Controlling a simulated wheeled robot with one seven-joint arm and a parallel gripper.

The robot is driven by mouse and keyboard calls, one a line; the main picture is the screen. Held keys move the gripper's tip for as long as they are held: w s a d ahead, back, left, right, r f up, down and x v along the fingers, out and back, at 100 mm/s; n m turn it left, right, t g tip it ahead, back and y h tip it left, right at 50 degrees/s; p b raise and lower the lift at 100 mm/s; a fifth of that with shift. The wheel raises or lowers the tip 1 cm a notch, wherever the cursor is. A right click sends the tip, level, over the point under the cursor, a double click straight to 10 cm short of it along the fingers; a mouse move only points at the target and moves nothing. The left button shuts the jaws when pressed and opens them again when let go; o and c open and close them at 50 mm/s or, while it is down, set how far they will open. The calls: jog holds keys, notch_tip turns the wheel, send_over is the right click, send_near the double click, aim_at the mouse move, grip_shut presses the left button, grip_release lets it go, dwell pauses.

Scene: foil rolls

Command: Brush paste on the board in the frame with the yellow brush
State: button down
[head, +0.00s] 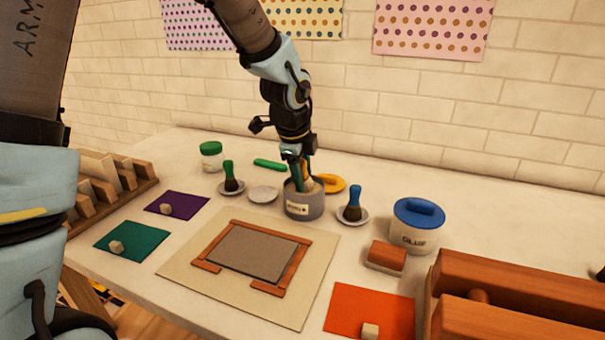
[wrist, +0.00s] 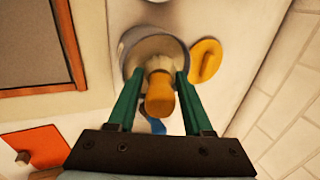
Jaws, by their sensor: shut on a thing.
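The yellow brush (wrist: 160,95) is between the two green fingers of my gripper (wrist: 155,88), which is shut on its handle. In the head view my gripper (head: 298,178) points down at the mouth of the grey pot (head: 304,208). The brush's lower end is at the pot's mouth; I cannot tell how deep it reaches. The pot's rim also shows in the wrist view (wrist: 128,45). The grey board (head: 252,253) lies flat inside a brown wooden frame (head: 214,245) on a cream sheet (head: 190,278), in front of the pot.
A green brush (head: 229,178) and a blue brush (head: 354,205) stand on small dishes either side. A blue-lidded glue tub (head: 415,230), wooden block (head: 386,256) and large wooden piece (head: 520,290) are at the right. A yellow oval piece (head: 334,184) lies behind the pot.

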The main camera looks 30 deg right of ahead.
dwell(0.5)
notch_tip(320, 180, up, 7)
jog(key=p, duration=0.6)
jog(key=shift+p, duration=0.35)
